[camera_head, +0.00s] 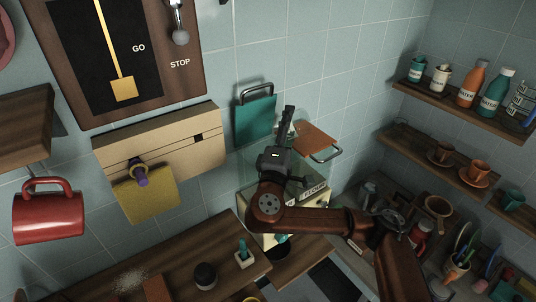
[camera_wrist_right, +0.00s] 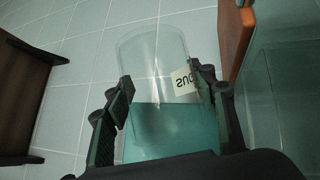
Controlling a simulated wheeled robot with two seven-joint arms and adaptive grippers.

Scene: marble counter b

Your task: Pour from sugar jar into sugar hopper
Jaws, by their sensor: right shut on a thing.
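My right gripper (camera_head: 285,128) is over the machine's clear bins, between a raised teal flap (camera_head: 254,120) and a raised orange flap (camera_head: 316,142). In the right wrist view the gripper (camera_wrist_right: 158,85) is shut on the clear sugar jar (camera_wrist_right: 150,55), one finger on each side. Its label shows the letters "SUG". Teal fills the lower part of the view of the jar; I cannot tell whether it is contents or something behind. In the head view the gripper mostly hides the jar. The hopper (camera_head: 312,191) carries a partly hidden label; which compartment takes sugar is unclear. My left gripper is out of view.
A red mug (camera_head: 48,215) hangs at left near a wooden box (camera_head: 165,150) with a yellow flap. A dark cup (camera_head: 205,275) and teal-handled item (camera_head: 243,255) stand on the lower shelf. Shelves of bottles (camera_head: 471,84) and cups (camera_head: 480,173) line the right wall.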

